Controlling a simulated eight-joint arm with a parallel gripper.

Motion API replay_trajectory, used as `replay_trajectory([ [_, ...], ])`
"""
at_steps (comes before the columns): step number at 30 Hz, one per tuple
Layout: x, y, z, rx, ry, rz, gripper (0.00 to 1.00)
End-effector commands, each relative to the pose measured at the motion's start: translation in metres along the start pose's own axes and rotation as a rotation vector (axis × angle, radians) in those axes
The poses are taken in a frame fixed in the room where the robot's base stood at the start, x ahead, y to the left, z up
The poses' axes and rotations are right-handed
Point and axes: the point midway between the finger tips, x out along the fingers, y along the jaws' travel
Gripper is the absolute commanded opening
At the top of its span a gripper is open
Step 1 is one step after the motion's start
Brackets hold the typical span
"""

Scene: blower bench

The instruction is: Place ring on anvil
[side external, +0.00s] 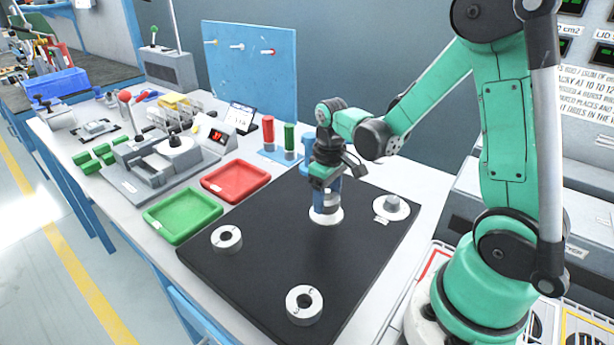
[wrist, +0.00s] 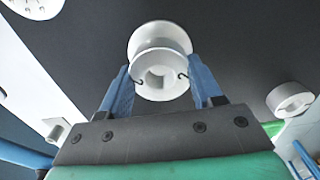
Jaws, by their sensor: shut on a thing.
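My gripper (side external: 328,200) points down over the black mat, with its blue fingers shut on a pale ring. In the wrist view the ring (wrist: 162,80) sits between the fingertips (wrist: 162,84), its hole facing the camera. A white round piece, which looks like the anvil (side external: 325,217), stands on the mat directly below the gripper. In the wrist view this white piece (wrist: 160,35) shows just beyond the ring and is partly covered by it. I cannot tell whether ring and anvil touch.
Two loose rings lie on the black mat (side external: 270,270), one at left (side external: 226,239) and one in front (side external: 304,305). A round knobbed piece (side external: 391,206) stands at the mat's right. Green (side external: 183,216) and red (side external: 235,181) trays lie left of the mat. The mat's middle is clear.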

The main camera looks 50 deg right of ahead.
Motion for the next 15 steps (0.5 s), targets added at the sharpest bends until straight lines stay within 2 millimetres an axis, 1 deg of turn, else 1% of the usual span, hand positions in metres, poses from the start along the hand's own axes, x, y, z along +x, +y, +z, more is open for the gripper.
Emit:
replay_trajectory([
  [1, 0.0059, 0.0001, -0.0002, 0.000, 0.000, 0.000, 0.00],
  [4, 0.0123, -0.0001, 0.0003, 0.000, 0.000, 0.000, 0.00],
  [15, 0.0157, -0.0001, 0.0004, 0.000, 0.000, 0.000, 0.00],
])
